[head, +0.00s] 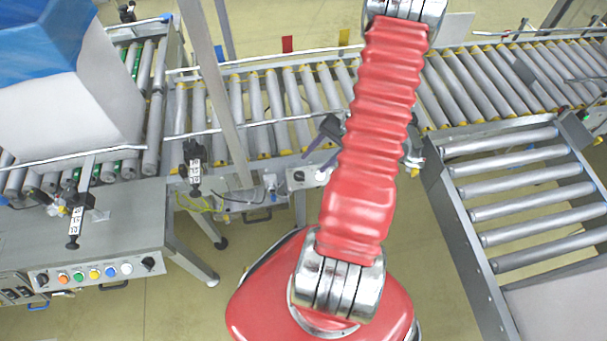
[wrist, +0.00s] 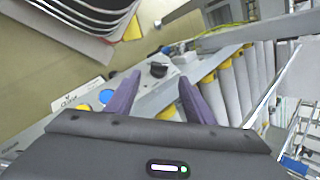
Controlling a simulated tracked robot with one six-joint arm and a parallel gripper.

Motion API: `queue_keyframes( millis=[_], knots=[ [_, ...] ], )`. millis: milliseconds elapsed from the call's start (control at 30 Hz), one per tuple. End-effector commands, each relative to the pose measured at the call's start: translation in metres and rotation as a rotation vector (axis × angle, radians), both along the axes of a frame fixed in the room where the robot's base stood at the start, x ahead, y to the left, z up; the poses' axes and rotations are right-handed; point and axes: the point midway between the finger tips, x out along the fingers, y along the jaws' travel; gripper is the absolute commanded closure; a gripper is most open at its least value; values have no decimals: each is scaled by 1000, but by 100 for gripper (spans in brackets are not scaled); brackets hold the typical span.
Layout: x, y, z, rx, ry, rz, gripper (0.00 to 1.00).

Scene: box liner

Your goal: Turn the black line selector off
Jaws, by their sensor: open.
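The black selector knob (wrist: 158,69) sits on a light grey control box in the wrist view. It shows between and beyond my fingertips, apart from both. Its exact pointing direction is hard to tell. In the head view, the black selector (head: 298,176) appears on a small box under the middle conveyor. My gripper (wrist: 160,80) is open, with its two purple fingers apart and nothing between them. In the head view, my gripper (head: 314,163) is partly hidden behind my red arm, just above and right of that selector.
Yellow (wrist: 84,108) and blue (wrist: 106,96) buttons sit left of the knob. Conveyor rollers (wrist: 240,85) lie close on the right. In the head view, another button panel (head: 95,272) is at lower left, and a roller conveyor (head: 525,185) stands right of my arm.

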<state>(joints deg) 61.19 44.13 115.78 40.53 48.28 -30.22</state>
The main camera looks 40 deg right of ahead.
Motion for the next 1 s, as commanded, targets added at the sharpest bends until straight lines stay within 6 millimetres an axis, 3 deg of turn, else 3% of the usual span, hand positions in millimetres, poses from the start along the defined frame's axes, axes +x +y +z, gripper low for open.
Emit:
queue_keyframes(
  millis=[500,933,1000],
  knots=[
    [21,38,-61,2,0,2,52],
    [24,42,-68,-1,0,1,52],
    [24,42,-68,-1,0,1,56]
  ],
)
